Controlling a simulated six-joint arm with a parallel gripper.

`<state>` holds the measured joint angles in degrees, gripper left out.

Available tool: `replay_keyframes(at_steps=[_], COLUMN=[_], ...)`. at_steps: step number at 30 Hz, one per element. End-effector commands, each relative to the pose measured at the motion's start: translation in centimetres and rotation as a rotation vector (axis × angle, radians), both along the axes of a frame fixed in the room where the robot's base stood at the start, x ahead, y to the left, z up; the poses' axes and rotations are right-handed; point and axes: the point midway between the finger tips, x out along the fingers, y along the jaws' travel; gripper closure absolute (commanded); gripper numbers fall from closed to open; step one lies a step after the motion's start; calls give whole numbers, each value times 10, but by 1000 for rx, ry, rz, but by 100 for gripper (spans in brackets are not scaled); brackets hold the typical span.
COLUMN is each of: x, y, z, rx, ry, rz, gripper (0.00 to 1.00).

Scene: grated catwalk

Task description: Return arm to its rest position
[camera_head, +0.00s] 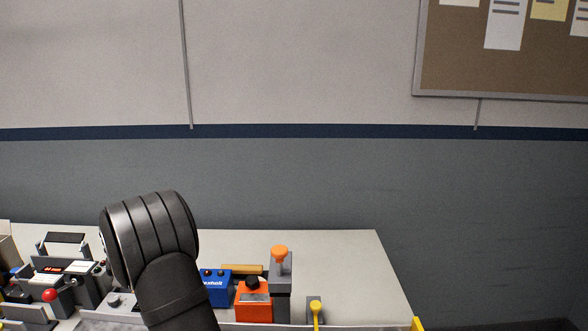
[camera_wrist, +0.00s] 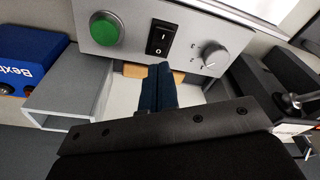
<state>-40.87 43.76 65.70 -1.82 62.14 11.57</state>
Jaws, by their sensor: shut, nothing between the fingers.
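In the head view, a dark jointed link of my arm rises in front of the bench at the lower left. My gripper is outside that view. In the wrist view, my gripper (camera_wrist: 158,88) shows as two dark blue fingers pressed together, with nothing between them. It points toward a grey control panel (camera_wrist: 143,40) that has a green button (camera_wrist: 106,28), a black rocker switch (camera_wrist: 161,37) and a grey knob (camera_wrist: 214,54). I cannot tell whether the fingertips touch anything. A wooden piece (camera_wrist: 134,71) shows partly behind the fingers.
The bench (camera_head: 350,265) holds a blue box (camera_head: 216,287), an orange box (camera_head: 253,302), a grey post with an orange knob (camera_head: 280,252), a yellow lever (camera_head: 316,308) and several devices at left, including a red ball (camera_head: 49,295). The bench's right part is bare. A corkboard (camera_head: 500,60) hangs behind.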

Motion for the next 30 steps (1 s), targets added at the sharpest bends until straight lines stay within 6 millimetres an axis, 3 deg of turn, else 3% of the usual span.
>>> replay_keyframes(at_steps=[7,19,25,30], x=[0,0,0,1], y=[0,0,0,1], z=[-28,-30,-16,14], rx=[0,0,1,3], ry=[0,0,-2,-4], rz=[0,0,0,0], gripper=[100,100,100,100])
